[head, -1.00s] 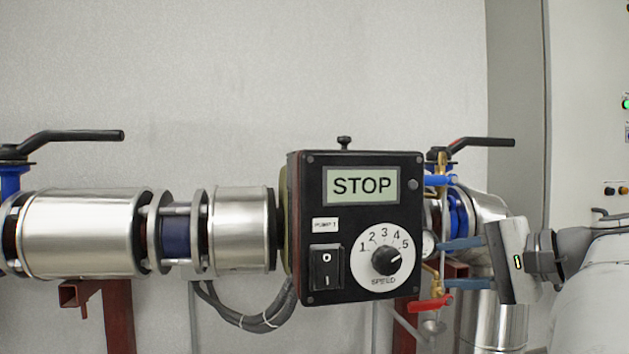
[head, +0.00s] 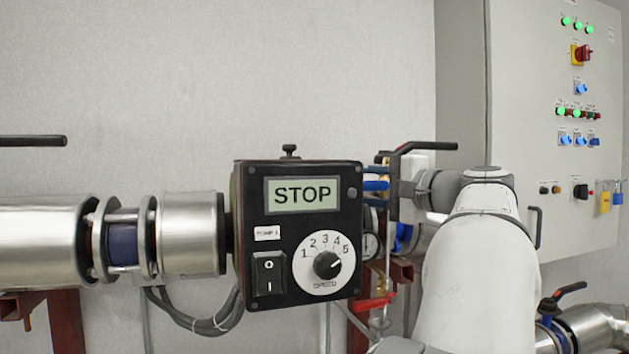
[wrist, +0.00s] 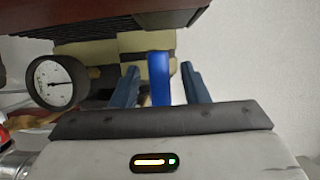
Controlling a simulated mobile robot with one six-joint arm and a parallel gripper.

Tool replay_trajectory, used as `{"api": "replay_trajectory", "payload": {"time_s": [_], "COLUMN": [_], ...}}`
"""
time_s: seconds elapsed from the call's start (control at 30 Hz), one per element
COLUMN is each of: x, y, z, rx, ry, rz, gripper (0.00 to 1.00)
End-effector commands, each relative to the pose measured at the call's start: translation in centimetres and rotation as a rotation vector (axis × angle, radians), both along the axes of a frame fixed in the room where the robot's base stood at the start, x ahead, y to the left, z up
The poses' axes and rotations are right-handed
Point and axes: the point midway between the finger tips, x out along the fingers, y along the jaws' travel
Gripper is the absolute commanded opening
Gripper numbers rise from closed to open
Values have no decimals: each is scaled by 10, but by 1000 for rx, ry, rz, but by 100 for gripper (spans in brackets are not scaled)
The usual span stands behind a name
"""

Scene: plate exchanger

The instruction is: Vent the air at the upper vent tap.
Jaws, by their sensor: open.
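The upper vent tap's blue lever (wrist: 159,78) stands between the two fingers of my gripper (wrist: 160,84) in the wrist view. A gap shows on each side of the lever, so the open fingers are around it without visibly touching it. In the head view my gripper (head: 377,178) is just right of the black STOP control box (head: 298,235), near its upper right corner. The blue lever (head: 376,185) shows there only in part, among the fingers. The tap's body is mostly hidden by the box and my gripper.
A round gauge (head: 371,246) sits below my gripper; the wrist view shows it on the left (wrist: 55,83). A red-handled tap (head: 374,302) is lower. A black valve handle (head: 425,147) is close behind my gripper. An electrical cabinet (head: 515,130) stands right.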

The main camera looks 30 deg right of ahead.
Motion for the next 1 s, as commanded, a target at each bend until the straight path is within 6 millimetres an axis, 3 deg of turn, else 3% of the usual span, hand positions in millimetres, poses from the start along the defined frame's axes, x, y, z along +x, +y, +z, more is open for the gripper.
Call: {"api": "replay_trajectory", "payload": {"time_s": [0.4, 0.9, 1.0], "x": [9, 9, 8], "y": [1, 0, 0], "z": [-1, -1, -1], "rx": [-1, -1, -1], "ry": [1, 1, 1], "rz": [-3, -4, -4], "gripper": [41, 1, 0]}}
